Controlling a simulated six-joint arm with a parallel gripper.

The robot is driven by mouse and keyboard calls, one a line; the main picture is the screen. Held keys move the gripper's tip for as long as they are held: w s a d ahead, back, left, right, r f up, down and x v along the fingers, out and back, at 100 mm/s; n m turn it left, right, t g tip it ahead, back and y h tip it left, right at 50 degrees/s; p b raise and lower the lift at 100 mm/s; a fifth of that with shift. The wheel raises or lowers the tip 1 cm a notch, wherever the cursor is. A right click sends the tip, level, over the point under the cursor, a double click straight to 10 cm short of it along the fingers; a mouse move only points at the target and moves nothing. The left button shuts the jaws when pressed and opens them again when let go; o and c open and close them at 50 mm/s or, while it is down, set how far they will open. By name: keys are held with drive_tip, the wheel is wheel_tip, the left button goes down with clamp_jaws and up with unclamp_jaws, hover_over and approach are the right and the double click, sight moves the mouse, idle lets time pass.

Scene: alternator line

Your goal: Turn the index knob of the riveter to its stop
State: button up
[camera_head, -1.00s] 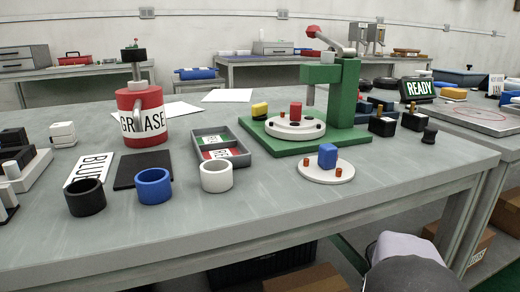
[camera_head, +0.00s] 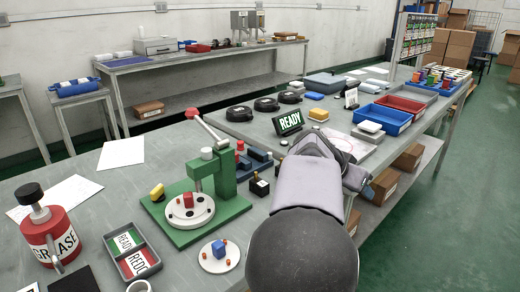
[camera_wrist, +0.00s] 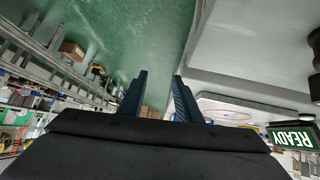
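The green riveter (camera_head: 222,175) stands on its green base plate on the near table. Its lever with a red tip (camera_head: 193,113) rises up to the left. A white round disc (camera_head: 190,210) on the base carries a red cylinder (camera_head: 188,199) and small dark pegs. A yellow knob-like piece (camera_head: 157,192) sits at the base's left corner. I cannot tell which part is the index knob. My gripper (camera_wrist: 160,75) shows two separated dark fingers with nothing between them. My arm reaches right of the riveter, over the table's right side, well apart from it.
A READY sign (camera_head: 289,123) stands behind my arm. Dark blocks (camera_head: 260,186) lie right of the riveter. A white disc with a blue block (camera_head: 219,249) lies in front, beside a card tray (camera_head: 132,250). Blue and red bins (camera_head: 382,119) stand to the right.

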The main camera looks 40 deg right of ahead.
drive_tip(key=w+a+r+n+t+h+p, duration=0.1)
drive_tip(key=w+a+r+n+t+p, duration=0.25)
drive_tip(key=w+r, duration=0.7)
drive_tip(key=w+a+r+n+t+h+p, duration=0.1)
drive_tip(key=w+a+r+n+t+p, duration=0.2)
drive_tip(key=w+r, duration=0.7)
drive_tip(key=w+a+r+n+t+y+p, duration=0.1)
drive_tip(key=w+a+r+t+y+p, duration=0.1)
drive_tip(key=w+a+r+p, duration=0.35)
drive_tip(key=w+a+r+n+t+y+p, duration=0.1)
drive_tip(key=w+a+r+t+y+p, duration=0.1)
drive_tip(key=w+a+p, duration=0.35)
drive_tip(key=m+g+y+p, duration=0.2)
drive_tip(key=g+y+p, duration=0.6)
drive_tip(key=p, duration=0.5)
hover_over(156, 188)
drive_tip(key=shift+g+h, duration=0.25)
drive_tip(key=shift+h, duration=0.15)
wheel_tip(156, 188, down, 18)
drive_tip(key=shift+r, duration=0.1)
drive_tip(key=shift+s+f, duration=0.1)
drive_tip(key=shift+f, duration=0.2)
drive_tip(key=shift+f+p, duration=0.35)
drive_tip(key=shift+p, duration=0.05)
drive_tip(key=shift+f+p, duration=1.2)
drive_tip(key=shift+f, duration=2.05)
